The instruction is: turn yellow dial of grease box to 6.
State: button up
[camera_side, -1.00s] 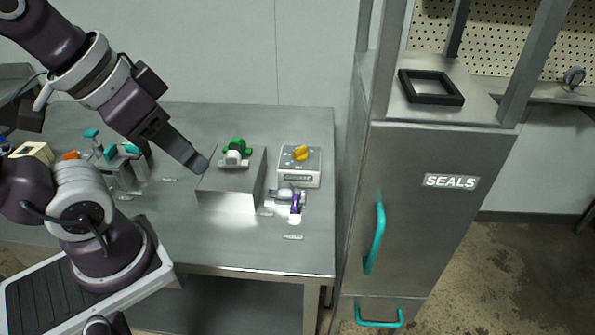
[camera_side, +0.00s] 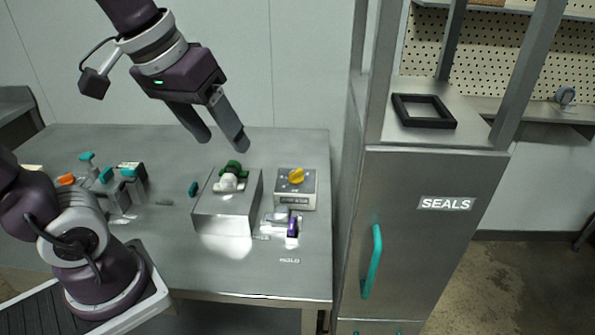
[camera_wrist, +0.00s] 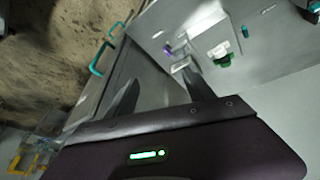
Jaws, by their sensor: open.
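The grease box (camera_side: 296,199) is a small pale grey box on the right part of the steel table in the side view. Its yellow dial (camera_side: 296,176) sits on top; the scale marks are too small to read. My gripper (camera_side: 225,143) is open and empty, with two dark fingers pointing down. In the picture it is left of and above the dial, apart from it, near a green knob. The fingers also show in the wrist view (camera_wrist: 161,85). The yellow dial cannot be made out there, and a finger may hide the grease box.
A steel box (camera_side: 226,213) with a green knob (camera_side: 233,169) stands left of the grease box. A purple-ended part (camera_side: 292,228) lies in front. A teal piece (camera_side: 193,189) and a teal-handled fixture (camera_side: 122,185) are further left. A tall SEALS cabinet (camera_side: 420,240) stands right.

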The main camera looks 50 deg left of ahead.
jog(key=w+a+f+n+g+y, duration=0.1)
jog(key=w+a+n, duration=0.15)
jog(key=w, duration=0.35)
jog(key=w+a+f+n+g, duration=0.1)
jog(key=w+a+n, duration=0.15)
jog(key=w, duration=0.45)
jog(key=n+g+y, duration=0.3)
jog(key=n+y, duration=0.1)
jog(key=n, duration=0.5)
send_over(296, 171)
jog(key=d, duration=0.3)
notch_tip(296, 171, down, 15)
jog(key=shift+h, duration=0.3)
jog(key=x, duration=0.3)
jog(key=d+x, duration=0.1)
jog(key=x, duration=0.3)
jog(key=d+x, duration=0.1)
jog(key=x, duration=0.3)
jog(key=shift+w+a+f, duration=0.15)
jog(key=shift+w+f, duration=0.05)
jog(key=shift+f, duration=0.4)
grip_shut()
